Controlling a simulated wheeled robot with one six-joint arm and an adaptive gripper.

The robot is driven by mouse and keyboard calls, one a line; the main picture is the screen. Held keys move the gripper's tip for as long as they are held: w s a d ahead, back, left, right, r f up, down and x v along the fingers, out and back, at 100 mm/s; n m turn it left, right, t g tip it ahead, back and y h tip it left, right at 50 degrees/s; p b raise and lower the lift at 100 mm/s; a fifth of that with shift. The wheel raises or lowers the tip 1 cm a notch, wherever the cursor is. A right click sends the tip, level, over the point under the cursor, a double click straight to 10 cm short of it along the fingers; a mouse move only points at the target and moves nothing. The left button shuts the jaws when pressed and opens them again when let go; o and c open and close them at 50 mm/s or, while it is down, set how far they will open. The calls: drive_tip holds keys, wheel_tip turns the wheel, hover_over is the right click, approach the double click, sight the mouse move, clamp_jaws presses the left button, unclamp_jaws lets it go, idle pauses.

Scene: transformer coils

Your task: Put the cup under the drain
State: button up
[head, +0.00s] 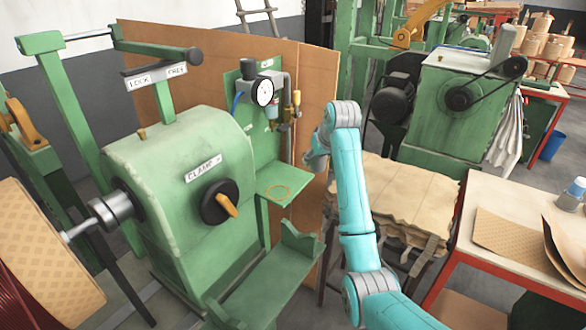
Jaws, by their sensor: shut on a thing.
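A filter unit with a round gauge (262,92) is mounted on the green upright panel. Dark fittings and a brass valve (296,100) sit beside and below it; I cannot make out the drain opening. Under it is a small green shelf (286,181) with a yellowish ring mark (278,192) and no cup on it. My teal arm reaches up to the right of the panel, and its wrist ends near the brown board. My gripper's fingers and anything in them are hidden. A small pale cup-like item with blue (572,196) stands on the right table's far edge.
The green machine with a clamp knob (220,202) fills the left. A brown board (310,110) stands behind the panel. A cloth-covered stand (405,200) is right of my arm, beside the red-edged table (500,212) with tan sheets.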

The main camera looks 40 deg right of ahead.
drive_tip(key=w+a, duration=0.1)
drive_tip(key=w, duration=0.1)
drive_tip(key=w+f, duration=0.1)
drive_tip(key=w, duration=0.2)
drive_tip(key=w+a, duration=0.1)
drive_tip(key=w, duration=0.1)
drive_tip(key=shift+w+a+f, duration=0.25)
drive_tip(key=shift+a+f, duration=0.1)
drive_tip(key=shift+w+a+f, duration=0.1)
drive_tip(key=shift+f, duration=1.25)
drive_tip(key=shift+w+f, duration=0.1)
drive_tip(key=shift+f, duration=1.2)
drive_tip(key=shift+f, duration=0.15)
drive_tip(key=o, duration=1.2)
drive_tip(key=shift+c, duration=0.2)
drive_tip(key=v, duration=1.2)
drive_tip(key=shift+r, duration=0.2)
